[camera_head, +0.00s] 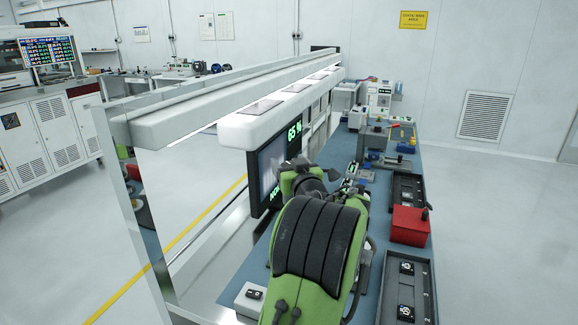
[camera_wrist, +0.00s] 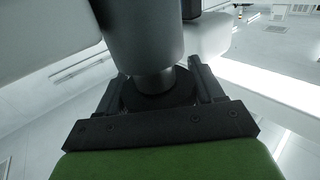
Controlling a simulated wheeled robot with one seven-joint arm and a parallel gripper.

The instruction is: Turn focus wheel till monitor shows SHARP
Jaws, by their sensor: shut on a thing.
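The monitor (camera_head: 268,176) stands left of my arm in the head view. It reads what looks like 65 % in green at its upper right. A grey picture shows on it, and the green word at the bottom is partly hidden by my arm, so I cannot read it. In the wrist view my gripper (camera_wrist: 160,87) has one dark finger on each side of a dark round part, which appears to be the focus wheel (camera_wrist: 153,98), and is shut on it. A grey cylinder (camera_wrist: 142,40) stands right against this part. My arm hides the wheel in the head view.
A blue bench (camera_head: 246,272) runs away from me, with a red box (camera_head: 409,226) and dark trays (camera_head: 391,288) on its right side. A white light bar (camera_head: 270,118) hangs above the monitor. The floor to the right is clear.

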